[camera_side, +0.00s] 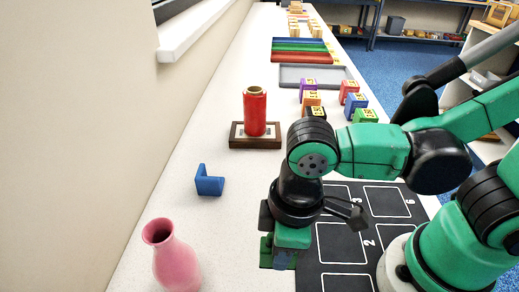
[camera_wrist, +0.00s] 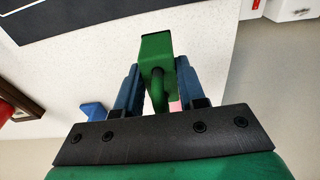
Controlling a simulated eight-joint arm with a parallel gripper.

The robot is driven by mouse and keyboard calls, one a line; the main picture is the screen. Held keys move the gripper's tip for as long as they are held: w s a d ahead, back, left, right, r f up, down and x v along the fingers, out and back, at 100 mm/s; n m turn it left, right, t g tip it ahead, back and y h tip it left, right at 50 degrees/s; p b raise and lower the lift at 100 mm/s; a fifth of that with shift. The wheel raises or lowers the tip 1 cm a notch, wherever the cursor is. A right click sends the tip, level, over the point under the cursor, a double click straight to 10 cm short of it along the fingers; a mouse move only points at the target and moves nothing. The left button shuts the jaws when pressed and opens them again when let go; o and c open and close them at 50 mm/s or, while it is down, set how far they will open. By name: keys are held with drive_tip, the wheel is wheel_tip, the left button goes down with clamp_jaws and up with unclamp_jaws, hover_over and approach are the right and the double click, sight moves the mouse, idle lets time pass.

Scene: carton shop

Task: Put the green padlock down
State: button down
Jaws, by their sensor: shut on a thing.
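The green padlock (camera_wrist: 157,46) is between the two blue fingers of my gripper (camera_wrist: 157,82) in the wrist view. Its dark green shackle points back toward my wrist, and its body sticks out past the fingertips. My gripper is shut on it. In the side view, my gripper (camera_side: 283,262) points down at the front of the white table, left of the black numbered mat. A green part of the padlock (camera_side: 265,253) shows beside the fingers; the rest is hidden. I cannot tell whether it touches the table.
The black mat (camera_side: 325,282) has white numbered squares. A pink vase (camera_side: 175,262) stands at front left, and a blue bracket (camera_side: 209,184) lies behind it. A red roll (camera_side: 255,112) stands on a wooden base (camera_side: 243,142). Lettered blocks (camera_side: 357,103) and a grey tray (camera_side: 290,82) are farther back.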

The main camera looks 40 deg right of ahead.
drive_tip(key=shift+f, duration=2.8)
drive_tip(key=c, duration=0.5)
unclamp_jaws()
drive_tip(key=shift+f, duration=0.1)
drive_tip(key=r, duration=1.2)
drive_tip(key=shift+s+d, duration=0.35)
drive_tip(key=shift+s, duration=0.05)
drive_tip(key=shift+w+d, duration=0.1)
drive_tip(key=w+d+m+t, duration=0.2)
drive_tip(key=w+d+m, duration=0.1)
drive_tip(key=d, duration=0.2)
drive_tip(key=w+d+m+t, duration=0.2)
drive_tip(key=w+d+m, duration=0.1)
drive_tip(key=d, duration=0.1)
drive_tip(key=w+d+m+t, duration=0.2)
drive_tip(key=w+d+m, duration=0.1)
drive_tip(key=d, duration=0.2)
drive_tip(key=shift+w+d+h, duration=0.25)
drive_tip(key=shift+d+h, duration=0.05)
